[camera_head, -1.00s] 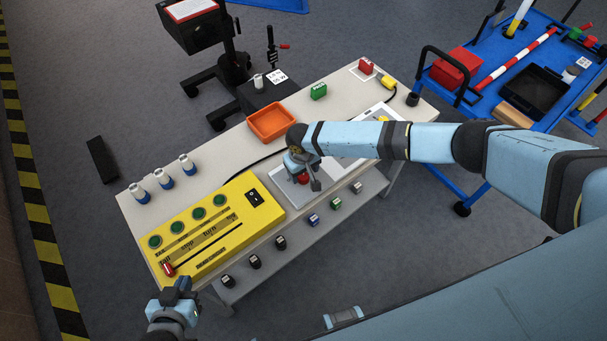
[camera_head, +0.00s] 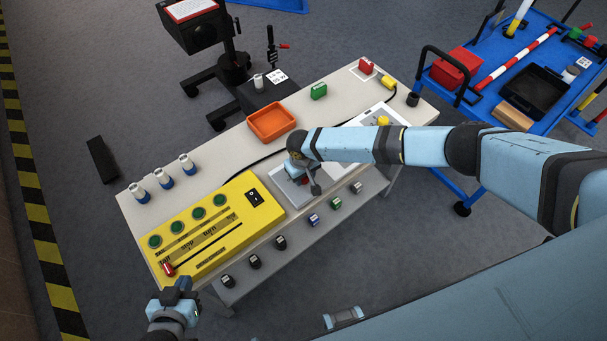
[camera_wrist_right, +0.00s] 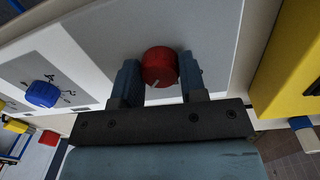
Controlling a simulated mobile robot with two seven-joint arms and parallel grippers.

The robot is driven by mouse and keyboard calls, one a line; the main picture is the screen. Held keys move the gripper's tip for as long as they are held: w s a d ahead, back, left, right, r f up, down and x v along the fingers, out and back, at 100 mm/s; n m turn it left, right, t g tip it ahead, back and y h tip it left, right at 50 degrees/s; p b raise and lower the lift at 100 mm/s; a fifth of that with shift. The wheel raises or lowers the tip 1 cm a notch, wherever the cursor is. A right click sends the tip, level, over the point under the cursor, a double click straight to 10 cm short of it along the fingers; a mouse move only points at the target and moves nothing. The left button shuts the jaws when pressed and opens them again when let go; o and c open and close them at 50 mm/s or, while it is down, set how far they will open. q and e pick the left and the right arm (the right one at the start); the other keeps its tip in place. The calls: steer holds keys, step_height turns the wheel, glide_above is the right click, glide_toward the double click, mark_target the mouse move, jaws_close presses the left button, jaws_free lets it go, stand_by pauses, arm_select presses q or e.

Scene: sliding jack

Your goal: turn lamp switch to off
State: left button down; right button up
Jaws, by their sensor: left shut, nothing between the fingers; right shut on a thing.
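A red knob (camera_wrist_right: 159,68) with a white pointer line sits on a grey panel (camera_wrist_right: 205,25). The line points down and slightly left in the right wrist view. My right gripper (camera_wrist_right: 159,82) has one finger on each side of the knob and is shut on it. In the head view the right gripper (camera_head: 303,176) covers most of the knob above the grey panel. My left gripper (camera_head: 182,288) is shut and empty, off the table's front left corner. No lamp can be made out.
A yellow box (camera_head: 225,228) with green buttons, a black rocker switch (camera_head: 254,198) and a red-handled slider stands left of the panel. An orange tray (camera_head: 271,123) lies behind. A blue knob (camera_wrist_right: 42,94) is on a neighbouring panel. A blue cart (camera_head: 535,60) stands at right.

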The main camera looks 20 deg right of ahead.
steer(key=shift+n, duration=0.3)
steer(key=n, duration=0.3)
steer(key=shift+d+n, duration=0.1)
steer(key=shift+n, duration=0.2)
steer(key=n, duration=0.4)
steer(key=shift+n, duration=0.3)
steer(key=n, duration=0.4)
steer(key=shift+w+d+y, duration=0.1)
steer(key=shift+y, duration=0.2)
steer(key=n, duration=0.3)
steer(key=shift+b, duration=0.3)
steer(key=shift+w+n, duration=0.1)
steer(key=shift+n, duration=0.9)
steer(key=o, duration=0.9)
